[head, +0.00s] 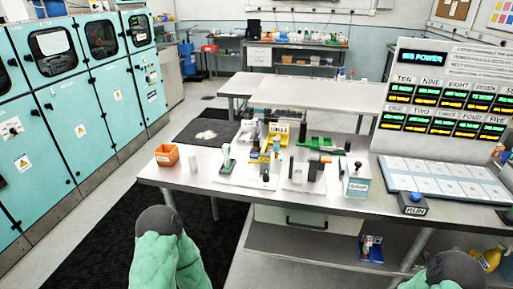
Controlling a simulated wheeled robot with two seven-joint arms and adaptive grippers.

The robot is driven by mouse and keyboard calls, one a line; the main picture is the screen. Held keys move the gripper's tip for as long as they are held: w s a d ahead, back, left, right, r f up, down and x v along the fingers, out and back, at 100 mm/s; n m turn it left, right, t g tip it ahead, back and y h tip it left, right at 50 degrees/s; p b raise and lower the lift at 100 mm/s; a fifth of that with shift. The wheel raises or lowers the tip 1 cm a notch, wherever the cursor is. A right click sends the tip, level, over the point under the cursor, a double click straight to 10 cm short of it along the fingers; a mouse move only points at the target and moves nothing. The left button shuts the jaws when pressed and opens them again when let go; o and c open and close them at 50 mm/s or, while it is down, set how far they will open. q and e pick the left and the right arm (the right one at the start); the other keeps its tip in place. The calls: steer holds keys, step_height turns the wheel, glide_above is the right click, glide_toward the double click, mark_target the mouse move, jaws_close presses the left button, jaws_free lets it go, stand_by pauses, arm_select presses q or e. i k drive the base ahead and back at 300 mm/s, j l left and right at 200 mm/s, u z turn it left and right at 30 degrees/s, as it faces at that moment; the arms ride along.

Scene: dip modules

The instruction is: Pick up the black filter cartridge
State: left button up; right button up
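The bench (225,196) carries many small items, and I cannot tell for sure which is the black filter cartridge. A dark upright cylinder (313,172) stands right of the bench's middle, beside an orange-and-black item. A second dark upright piece (265,166) stands further left, near a yellow-and-blue bottle. Parts of my two arms with green covers and dark rounded ends show at the bottom, left and right. No gripper fingers show, and the arms are apart from the small items.
An orange bin (167,155) stands at the bench's left end. Teal cabinets (75,120) line the left wall. A dark mat (110,235) covers the floor at left.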

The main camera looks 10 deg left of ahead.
mark_target(255, 140)
steer(key=i+j+u, duration=0.2)
steer(key=j+u, duration=0.15)
steer(key=i+j+u, duration=0.35)
steer(key=k+l, duration=0.05)
